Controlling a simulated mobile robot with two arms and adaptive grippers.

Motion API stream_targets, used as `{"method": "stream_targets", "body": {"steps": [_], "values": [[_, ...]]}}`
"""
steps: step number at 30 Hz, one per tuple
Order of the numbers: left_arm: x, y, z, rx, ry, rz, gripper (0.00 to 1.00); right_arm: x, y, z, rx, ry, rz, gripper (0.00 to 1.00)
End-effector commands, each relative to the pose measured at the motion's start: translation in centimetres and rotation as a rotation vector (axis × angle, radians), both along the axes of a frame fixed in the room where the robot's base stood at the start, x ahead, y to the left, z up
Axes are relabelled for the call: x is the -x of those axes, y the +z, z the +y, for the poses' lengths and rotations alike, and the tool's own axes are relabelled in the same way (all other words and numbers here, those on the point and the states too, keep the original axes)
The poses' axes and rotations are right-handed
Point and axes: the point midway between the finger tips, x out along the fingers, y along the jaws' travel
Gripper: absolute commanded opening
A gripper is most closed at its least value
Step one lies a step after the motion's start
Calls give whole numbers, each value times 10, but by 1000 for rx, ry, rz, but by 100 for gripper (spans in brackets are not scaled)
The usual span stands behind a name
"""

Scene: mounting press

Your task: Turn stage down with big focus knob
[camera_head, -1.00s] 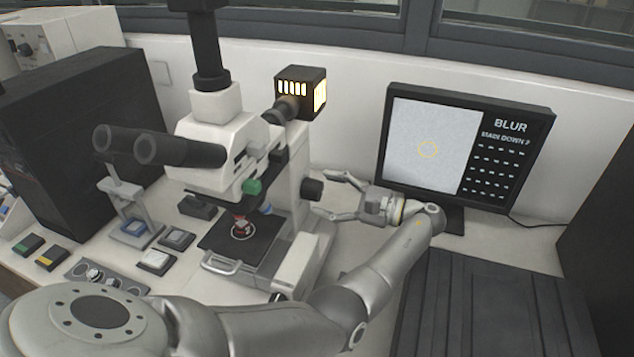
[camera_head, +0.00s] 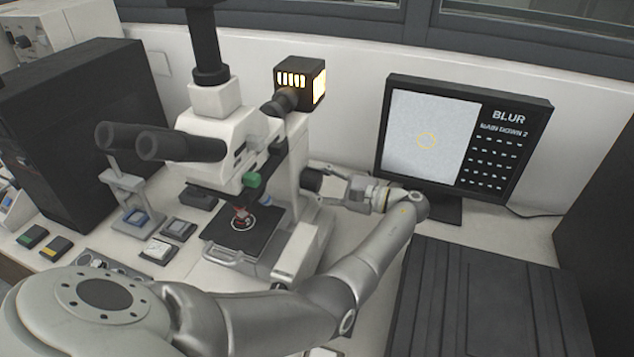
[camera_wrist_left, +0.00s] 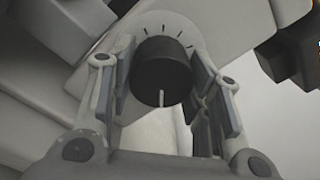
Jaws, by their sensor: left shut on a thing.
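The big focus knob (camera_head: 311,180) is a black cylinder on the right side of the white microscope (camera_head: 222,135). My left gripper (camera_head: 317,183) reaches it from the right and is shut on it. In the left wrist view the knob (camera_wrist_left: 160,68) sits between the two fingers of the left gripper (camera_wrist_left: 158,88), with a pale mark on its rim and tick lines around it on the housing. My right gripper is not in view.
A monitor (camera_head: 430,130) behind my left wrist shows a grey picture with a yellow ring and the word BLUR, with smaller text below. A glowing lamp housing (camera_head: 300,82) is above the knob. Several small blocks and a dark cabinet (camera_head: 85,130) are at left.

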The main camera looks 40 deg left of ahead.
Motion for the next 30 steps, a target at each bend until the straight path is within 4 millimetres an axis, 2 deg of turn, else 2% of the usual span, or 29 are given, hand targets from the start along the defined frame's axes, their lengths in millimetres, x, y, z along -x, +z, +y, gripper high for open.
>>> {"method": "stream_targets", "body": {"steps": [8,30], "values": [[0,-2,0,-17,1,-58,21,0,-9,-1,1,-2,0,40],[-1,-3,0,-164,1,-518,21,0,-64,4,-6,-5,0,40]]}}
